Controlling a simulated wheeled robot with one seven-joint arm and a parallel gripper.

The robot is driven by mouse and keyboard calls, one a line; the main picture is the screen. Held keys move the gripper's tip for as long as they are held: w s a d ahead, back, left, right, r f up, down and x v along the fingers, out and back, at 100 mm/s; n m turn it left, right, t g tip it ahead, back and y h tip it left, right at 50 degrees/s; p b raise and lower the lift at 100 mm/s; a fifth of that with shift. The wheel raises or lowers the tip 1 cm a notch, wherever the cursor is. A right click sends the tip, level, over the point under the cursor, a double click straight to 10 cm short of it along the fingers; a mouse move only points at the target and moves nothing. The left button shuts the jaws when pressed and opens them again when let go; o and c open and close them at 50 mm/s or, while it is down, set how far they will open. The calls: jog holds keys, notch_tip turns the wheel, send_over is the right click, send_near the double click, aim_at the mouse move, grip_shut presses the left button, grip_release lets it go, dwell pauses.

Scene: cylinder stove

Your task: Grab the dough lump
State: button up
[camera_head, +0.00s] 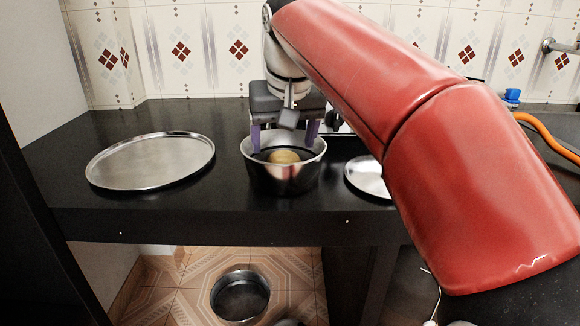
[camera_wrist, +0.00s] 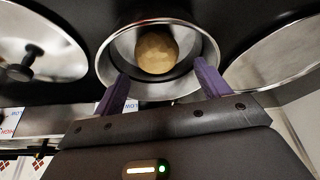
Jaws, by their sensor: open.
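The dough lump (camera_head: 284,156) is a tan ball lying inside a metal bowl (camera_head: 290,180) on the black counter. In the wrist view the dough lump (camera_wrist: 156,52) sits inside the bowl, whose rim (camera_wrist: 206,82) surrounds it. My gripper (camera_head: 284,140) is above the bowl with its purple fingers pointing down, at or just above the rim. In the wrist view my gripper (camera_wrist: 160,82) has its fingers spread wide, with nothing between the tips. The fingers appear apart from the dough. The lower part of the dough is hidden by the bowl wall.
A large round metal tray (camera_head: 150,162) lies left of the bowl. A smaller metal plate (camera_head: 368,177) is to the right, partly behind my red arm. The tiled wall (camera_head: 210,50) stands behind the counter. Another metal pot (camera_head: 241,297) is on the floor below.

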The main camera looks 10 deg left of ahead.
aim_at(283, 155)
jog(key=b+x, duration=0.1)
jog(key=x, duration=0.4)
jog(key=shift+w, duration=0.15)
jog(key=c, duration=0.8)
